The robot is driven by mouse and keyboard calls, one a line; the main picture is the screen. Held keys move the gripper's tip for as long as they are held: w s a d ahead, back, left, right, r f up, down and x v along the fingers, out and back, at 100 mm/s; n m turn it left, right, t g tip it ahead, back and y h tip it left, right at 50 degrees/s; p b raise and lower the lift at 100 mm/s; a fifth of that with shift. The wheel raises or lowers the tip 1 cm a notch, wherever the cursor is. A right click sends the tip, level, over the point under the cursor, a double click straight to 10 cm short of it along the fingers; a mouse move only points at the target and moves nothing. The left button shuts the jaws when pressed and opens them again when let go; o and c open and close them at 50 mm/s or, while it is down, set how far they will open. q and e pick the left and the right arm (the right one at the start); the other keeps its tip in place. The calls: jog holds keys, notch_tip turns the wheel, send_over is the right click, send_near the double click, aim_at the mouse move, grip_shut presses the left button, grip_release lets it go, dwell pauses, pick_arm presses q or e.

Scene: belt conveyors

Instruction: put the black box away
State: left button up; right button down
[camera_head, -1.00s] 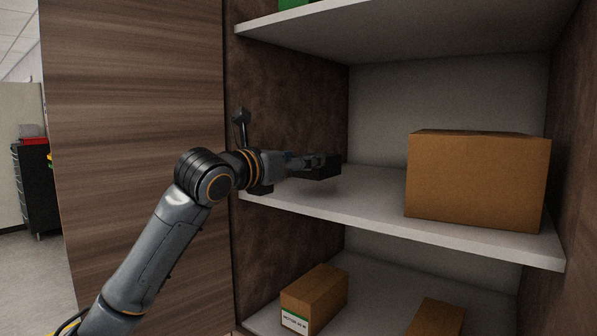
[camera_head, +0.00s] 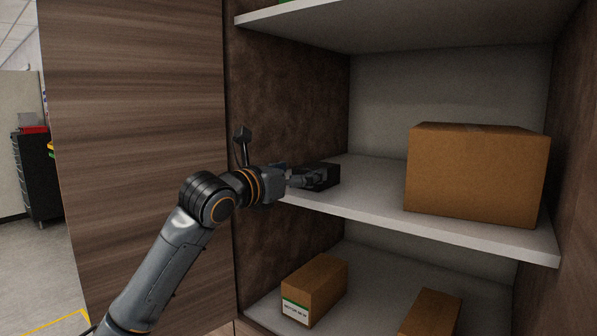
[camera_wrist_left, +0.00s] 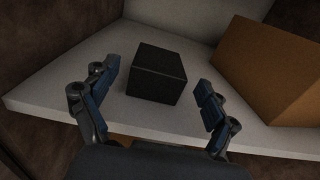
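The black box (camera_head: 320,176) sits on the left part of the middle shelf (camera_head: 375,200). It also shows in the left wrist view (camera_wrist_left: 157,75), resting on the pale shelf surface. My left gripper (camera_head: 298,178) reaches in over the shelf's front edge. In the left wrist view my left gripper (camera_wrist_left: 150,88) is open, with one finger on each side of the box and a visible gap to both. The fingers are apart from the box, which stands just beyond and between the fingertips. My right gripper is not in view.
A large cardboard box (camera_head: 474,175) stands on the same shelf to the right. Two smaller cartons, one labelled (camera_head: 314,288) and one plain (camera_head: 430,314), are on the lower shelf. A brown side wall (camera_head: 290,95) is close on the left. Shelf space is free between the boxes.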

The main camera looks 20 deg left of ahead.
pick_arm(q)
jog(key=shift+r, duration=0.25)
jog(key=shift+s+a+f, duration=0.15)
jog(key=shift+s+f, duration=0.05)
jog(key=shift+s, duration=0.1)
jog(key=b+v, duration=0.4)
jog(key=v, duration=0.7)
jog(key=shift+s+b, duration=0.2)
jog(key=shift+b, duration=0.1)
jog(key=shift+r, duration=0.15)
